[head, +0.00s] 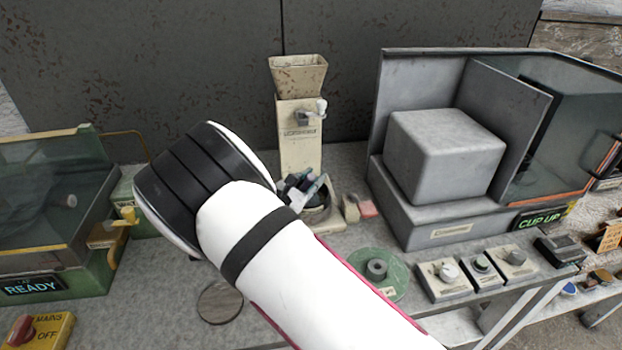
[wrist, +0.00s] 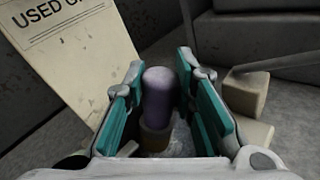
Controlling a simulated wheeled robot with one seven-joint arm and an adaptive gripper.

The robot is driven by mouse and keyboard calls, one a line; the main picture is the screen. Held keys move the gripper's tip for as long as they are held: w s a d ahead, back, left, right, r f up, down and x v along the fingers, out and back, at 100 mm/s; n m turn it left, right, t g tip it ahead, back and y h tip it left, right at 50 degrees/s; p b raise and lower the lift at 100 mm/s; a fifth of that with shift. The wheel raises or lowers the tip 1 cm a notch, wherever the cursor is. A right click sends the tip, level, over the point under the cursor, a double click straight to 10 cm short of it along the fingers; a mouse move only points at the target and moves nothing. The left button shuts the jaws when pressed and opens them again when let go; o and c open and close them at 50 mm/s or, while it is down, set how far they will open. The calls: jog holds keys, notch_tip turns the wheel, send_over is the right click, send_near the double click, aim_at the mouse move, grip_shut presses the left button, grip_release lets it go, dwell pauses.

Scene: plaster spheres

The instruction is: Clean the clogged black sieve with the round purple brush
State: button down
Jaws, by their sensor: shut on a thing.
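A purple rounded thing (wrist: 158,95), which looks like the brush, stands between the teal finger pads of my gripper (wrist: 165,92) in the wrist view. Its lower part is tan, and I cannot tell what is beneath it. In the head view my gripper (head: 304,188) is at the foot of the cream hopper stand, partly hidden by my arm. The brush cannot be made out there. A round dark-rimmed disc (head: 220,302) lies flat on the bench below my arm; I cannot tell whether it is the black sieve.
The cream hopper stand (head: 300,140) rises just behind my gripper. Small blocks (head: 358,208) sit to its right. A green disc with a grey knob (head: 392,285), control boxes (head: 448,278) and a large grey machine (head: 445,155) are at right. A green cabinet (head: 60,262) is at left.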

jog(key=shift+f, duration=0.15)
jog(key=shift+w, duration=0.15)
jog(key=shift+w+a+b, duration=0.25)
jog(key=shift+w+b, duration=0.5)
jog(key=shift+s+d+p, duration=0.2)
jog(key=shift+s+p, duration=0.4)
jog(key=shift+s, duration=0.1)
jog(key=shift+s+d+p, duration=0.15)
jog(key=shift+s+p, duration=0.2)
jog(key=shift+s, duration=0.2)
jog(key=shift+s+d+p, duration=0.15)
jog(key=shift+s+p, duration=0.15)
jog(key=shift+s, duration=0.25)
jog(key=shift+w+a+b, duration=0.25)
jog(key=shift+w+b, duration=0.4)
jog(key=shift+w, duration=0.3)
jog(key=shift+w+a+b, duration=0.25)
jog(key=shift+w+b, duration=0.35)
jog(key=shift+w, duration=0.3)
jog(key=shift+s+d+p, duration=0.2)
jog(key=shift+s+p, duration=0.4)
jog(key=shift+s, duration=0.3)
jog(key=shift+s+d+p, duration=0.3)
jog(key=shift+s+p, duration=0.3)
jog(key=shift+s, duration=0.35)
